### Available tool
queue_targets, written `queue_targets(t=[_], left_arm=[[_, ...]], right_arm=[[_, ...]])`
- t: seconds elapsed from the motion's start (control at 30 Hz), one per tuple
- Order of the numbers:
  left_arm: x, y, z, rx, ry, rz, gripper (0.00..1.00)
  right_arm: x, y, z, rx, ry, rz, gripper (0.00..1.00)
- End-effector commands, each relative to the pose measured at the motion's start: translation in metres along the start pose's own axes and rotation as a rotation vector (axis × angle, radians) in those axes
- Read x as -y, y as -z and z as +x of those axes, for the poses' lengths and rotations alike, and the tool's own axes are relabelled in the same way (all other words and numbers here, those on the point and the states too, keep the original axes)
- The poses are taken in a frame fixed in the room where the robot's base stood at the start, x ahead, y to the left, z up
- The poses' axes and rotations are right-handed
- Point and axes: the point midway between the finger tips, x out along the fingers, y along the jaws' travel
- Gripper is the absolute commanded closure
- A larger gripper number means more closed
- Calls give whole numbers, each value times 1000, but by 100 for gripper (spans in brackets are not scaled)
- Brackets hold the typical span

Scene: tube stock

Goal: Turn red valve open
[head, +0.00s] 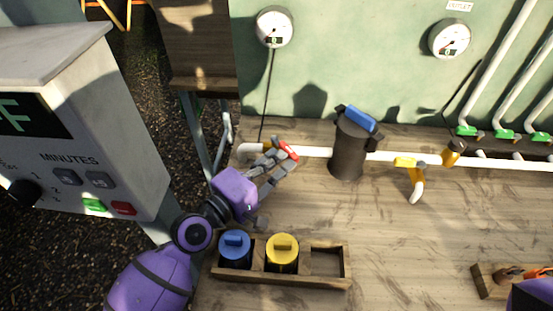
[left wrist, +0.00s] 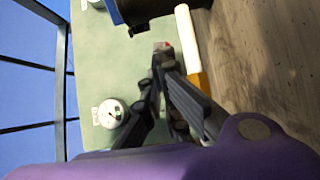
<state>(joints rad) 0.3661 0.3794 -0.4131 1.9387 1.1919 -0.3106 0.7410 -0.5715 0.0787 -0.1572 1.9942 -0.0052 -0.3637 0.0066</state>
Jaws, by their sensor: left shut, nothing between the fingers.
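The red valve handle (head: 288,149) sits on the white pipe (head: 314,152) along the green wall, left of the dark canister. My left gripper (head: 279,164) is at the valve, its fingers beside and just below the red handle. The fingers look shut with nothing between them. In the left wrist view the fingertips (left wrist: 161,52) are close together, and a small bit of red handle (left wrist: 168,44) shows at their tips. The fingers hide most of the valve there, and I cannot tell whether they touch it. My right gripper is out of view.
A dark canister with a blue top (head: 349,150) stands right of the valve. A wooden rack (head: 318,283) with blue and yellow capped canisters lies in front. A grey control box (head: 85,130) stands left.

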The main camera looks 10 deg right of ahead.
Motion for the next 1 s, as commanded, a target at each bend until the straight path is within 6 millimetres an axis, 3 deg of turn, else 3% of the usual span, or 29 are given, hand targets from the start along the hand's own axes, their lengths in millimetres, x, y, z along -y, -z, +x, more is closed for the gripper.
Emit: queue_targets(t=[1.0], left_arm=[[0, 0, 0, 0, 0, 0, 100]], right_arm=[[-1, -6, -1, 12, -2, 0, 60]])
